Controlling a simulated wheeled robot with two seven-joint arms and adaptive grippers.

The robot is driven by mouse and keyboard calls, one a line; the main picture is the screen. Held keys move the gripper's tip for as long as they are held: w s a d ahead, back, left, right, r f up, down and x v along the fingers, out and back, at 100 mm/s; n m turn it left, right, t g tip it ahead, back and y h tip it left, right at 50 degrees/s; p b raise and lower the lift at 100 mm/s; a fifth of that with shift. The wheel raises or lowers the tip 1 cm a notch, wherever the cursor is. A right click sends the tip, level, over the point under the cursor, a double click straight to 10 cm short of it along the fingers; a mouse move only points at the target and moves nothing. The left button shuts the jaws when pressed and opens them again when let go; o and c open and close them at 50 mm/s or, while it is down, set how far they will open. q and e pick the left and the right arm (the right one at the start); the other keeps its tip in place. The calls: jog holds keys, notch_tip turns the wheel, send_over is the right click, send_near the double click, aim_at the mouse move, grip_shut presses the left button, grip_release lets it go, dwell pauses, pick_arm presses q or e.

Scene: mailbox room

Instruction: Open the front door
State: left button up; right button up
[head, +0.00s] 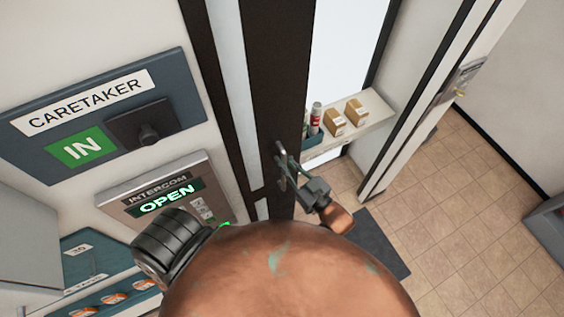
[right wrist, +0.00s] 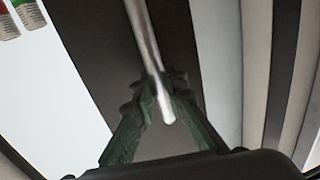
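The front door (head: 270,80) has a dark frame and stands in the middle of the head view. Its metal handle (head: 279,162) is on the dark upright. My right gripper (head: 291,172) is at the handle. In the right wrist view the handle bar (right wrist: 146,38) runs down between the two green-grey fingers of my right gripper (right wrist: 162,92), which close in on it from both sides near its end. I cannot tell whether the door is ajar. My left gripper is out of view.
An intercom (head: 160,190) reading OPEN and a caretaker panel (head: 105,115) reading IN are on the wall at left. A shelf (head: 368,122) with boxes and a bottle shows right of the door's upright. A dark mat (head: 372,243) lies on the tiled floor.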

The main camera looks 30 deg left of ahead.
jog(key=shift+o, duration=0.8)
jog(key=shift+s+a, duration=0.1)
jog(key=shift+s, duration=0.2)
jog(key=shift+o, duration=0.7)
jog(key=shift+s+a, duration=0.1)
jog(key=shift+s, duration=0.1)
jog(key=shift+o, duration=0.8)
jog(key=shift+s+a, duration=0.1)
jog(key=shift+s, duration=0.05)
jog(key=shift+s+d, duration=0.1)
jog(key=shift+d, duration=0.3)
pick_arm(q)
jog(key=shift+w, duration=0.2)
pick_arm(e)
jog(key=v, duration=1.1)
